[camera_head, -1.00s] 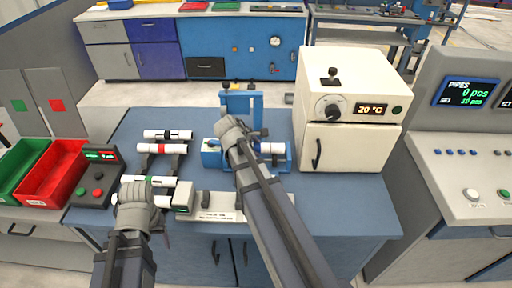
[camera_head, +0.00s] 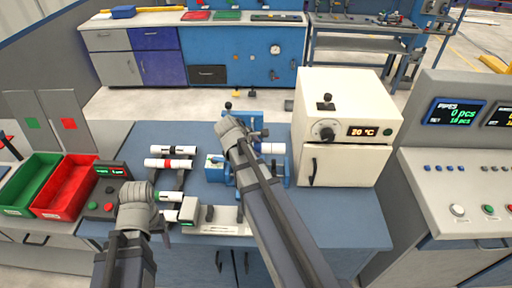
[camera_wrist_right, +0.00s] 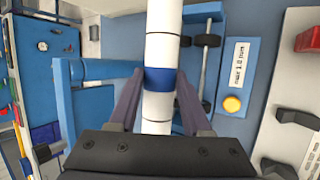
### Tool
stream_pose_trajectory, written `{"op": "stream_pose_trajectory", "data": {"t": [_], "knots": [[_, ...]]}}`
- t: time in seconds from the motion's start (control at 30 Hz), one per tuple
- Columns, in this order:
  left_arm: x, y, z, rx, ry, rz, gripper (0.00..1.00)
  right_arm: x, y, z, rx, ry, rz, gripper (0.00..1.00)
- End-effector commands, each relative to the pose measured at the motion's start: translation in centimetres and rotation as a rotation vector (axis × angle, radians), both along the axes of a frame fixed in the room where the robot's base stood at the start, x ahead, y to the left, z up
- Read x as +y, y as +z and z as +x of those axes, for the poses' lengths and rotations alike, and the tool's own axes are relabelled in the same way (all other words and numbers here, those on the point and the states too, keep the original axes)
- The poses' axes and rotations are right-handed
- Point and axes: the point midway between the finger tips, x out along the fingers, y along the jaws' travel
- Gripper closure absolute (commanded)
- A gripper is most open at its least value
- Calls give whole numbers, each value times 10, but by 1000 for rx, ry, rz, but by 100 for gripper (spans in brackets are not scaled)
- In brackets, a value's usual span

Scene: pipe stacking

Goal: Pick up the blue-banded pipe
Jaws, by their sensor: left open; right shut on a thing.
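The blue-banded pipe is a white tube whose blue band (camera_wrist_right: 159,80) lies between the fingers of my right gripper (camera_wrist_right: 158,92) in the right wrist view. That gripper is shut on it. In the head view one white end of the pipe (camera_head: 272,149) shows right of my right arm, at the blue fixture (camera_head: 242,118); my arm hides the band there. I cannot tell whether the pipe touches the fixture. My left gripper (camera_head: 139,193) is open, near the front of the pipe rack, left of a green-banded pipe (camera_head: 168,196); its fingertips are hard to see.
A black-banded pipe (camera_head: 172,150) and a red-banded pipe (camera_head: 167,163) lie on the rack. Green (camera_head: 32,183) and red (camera_head: 66,186) bins stand at left. A cream oven (camera_head: 342,158) stands close at right.

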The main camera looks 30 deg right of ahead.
Motion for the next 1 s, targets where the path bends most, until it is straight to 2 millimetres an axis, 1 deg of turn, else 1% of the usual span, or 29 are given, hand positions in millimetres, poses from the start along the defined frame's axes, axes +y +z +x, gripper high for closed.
{"op": "stream_pose_trajectory", "data": {"t": [0.03, 0.3, 0.43, 0.6, 1.0], "knots": [[0, 16, 0, 0, 0, 0, 37, 0, 16, 0, 0, 0, 0, 100], [0, 64, 0, 0, -1, 0, 37, 0, 64, 0, 0, 0, 0, 100], [0, 81, 0, 0, -2, 0, 37, 0, 81, 0, 0, 0, 0, 100], [0, 91, 0, 0, -2, 0, 37, 0, 91, 0, 0, 0, 0, 100], [0, 90, 0, 0, -2, 0, 37, 0, 90, 0, 0, 0, 0, 100]]}}
